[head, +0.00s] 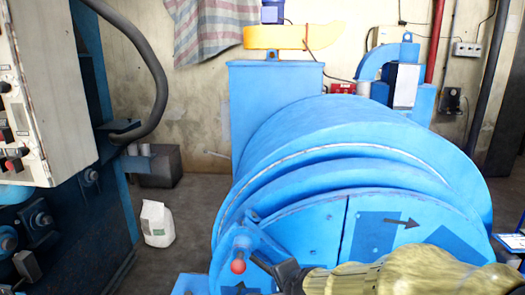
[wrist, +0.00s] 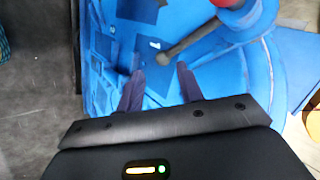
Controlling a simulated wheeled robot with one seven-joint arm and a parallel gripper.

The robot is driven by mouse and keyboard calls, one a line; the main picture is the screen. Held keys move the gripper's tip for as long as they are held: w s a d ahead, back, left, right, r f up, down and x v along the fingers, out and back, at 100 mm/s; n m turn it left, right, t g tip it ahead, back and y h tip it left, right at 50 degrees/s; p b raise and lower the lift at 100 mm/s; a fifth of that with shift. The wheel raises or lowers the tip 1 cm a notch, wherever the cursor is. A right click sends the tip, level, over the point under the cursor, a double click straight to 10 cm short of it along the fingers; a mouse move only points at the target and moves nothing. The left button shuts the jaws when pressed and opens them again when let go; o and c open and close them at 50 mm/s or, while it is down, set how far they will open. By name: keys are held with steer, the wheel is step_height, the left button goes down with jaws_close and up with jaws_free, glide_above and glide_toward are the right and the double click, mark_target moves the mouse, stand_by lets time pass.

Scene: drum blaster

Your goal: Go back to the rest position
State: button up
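The big blue drum machine (head: 300,225) fills the middle of the head view. A small lever with a red ball knob (head: 238,267) sits on its front left. My gripper (head: 262,264) is partly seen just right of the knob, at the end of my yellow-covered arm. In the wrist view my gripper (wrist: 158,76) is open, its two dark fingers apart with nothing between them. A grey rod (wrist: 190,42) with a red round part (wrist: 232,18) lies past the fingertips. I cannot tell if the fingers touch the drum's blue face.
A control cabinet (head: 40,90) with knobs stands at the left. A white bag (head: 156,223) is on the floor between the cabinet and drum. A grey box (head: 158,167) stands behind it. Open floor shows between them. Pipes and a motor (head: 402,80) are at the back right.

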steer(key=s+d+f+n+g+h, duration=0.2)
steer(key=s+d+f+n+g, duration=0.3)
steer(key=s+d+f+n, duration=0.3)
steer(key=d+n, duration=0.2)
steer(key=n, duration=0.2)
steer(key=shift+s+d+f+g, duration=0.25)
steer(key=shift+s+f+g, duration=0.1)
steer(key=shift+g, duration=0.05)
